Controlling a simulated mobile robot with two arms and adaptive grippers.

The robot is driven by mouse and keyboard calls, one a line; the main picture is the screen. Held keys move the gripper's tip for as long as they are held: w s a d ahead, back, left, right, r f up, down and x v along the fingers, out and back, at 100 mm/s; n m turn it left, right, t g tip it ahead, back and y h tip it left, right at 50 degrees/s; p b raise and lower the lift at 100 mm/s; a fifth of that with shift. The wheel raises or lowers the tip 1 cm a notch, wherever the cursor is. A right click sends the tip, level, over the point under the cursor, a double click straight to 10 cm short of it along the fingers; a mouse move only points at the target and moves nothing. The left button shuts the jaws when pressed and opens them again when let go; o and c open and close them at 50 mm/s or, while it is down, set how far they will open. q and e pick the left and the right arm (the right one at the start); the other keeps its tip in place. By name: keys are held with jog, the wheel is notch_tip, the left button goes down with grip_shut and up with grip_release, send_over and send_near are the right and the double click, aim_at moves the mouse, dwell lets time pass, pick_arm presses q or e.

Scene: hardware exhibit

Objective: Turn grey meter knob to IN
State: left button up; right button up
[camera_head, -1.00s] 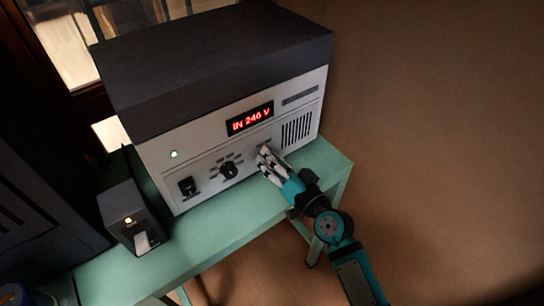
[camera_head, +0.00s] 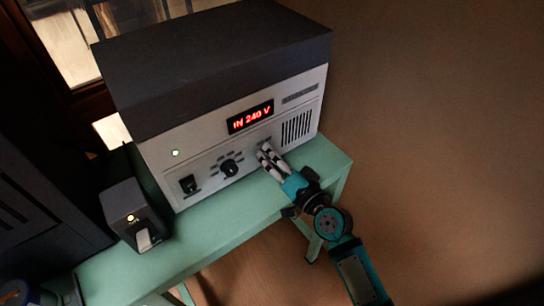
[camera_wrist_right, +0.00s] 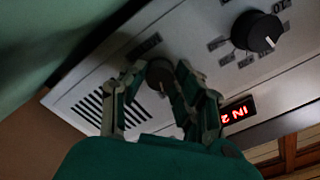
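The meter is a large pale-fronted box (camera_head: 230,150) with a dark top, and its red display (camera_head: 250,117) reads "IN 240 V". The grey meter knob (camera_wrist_right: 160,75) is a small round knob below the display, with a pointer mark. In the head view it is hidden behind my right gripper (camera_head: 264,150). In the right wrist view the fingers of my right gripper (camera_wrist_right: 160,68) stand on either side of the knob. They look slightly open, with narrow gaps; light contact cannot be ruled out. My left gripper is not in view.
A larger black knob (camera_head: 229,168) with labels around it and a black switch (camera_head: 188,184) share the panel. A small dark box (camera_head: 133,214) with a lit lamp stands to the left. The green table (camera_head: 235,205) has a bare front strip.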

jog(key=o, duration=0.4)
jog(key=shift+c, duration=0.2)
jog(key=v, duration=1.2)
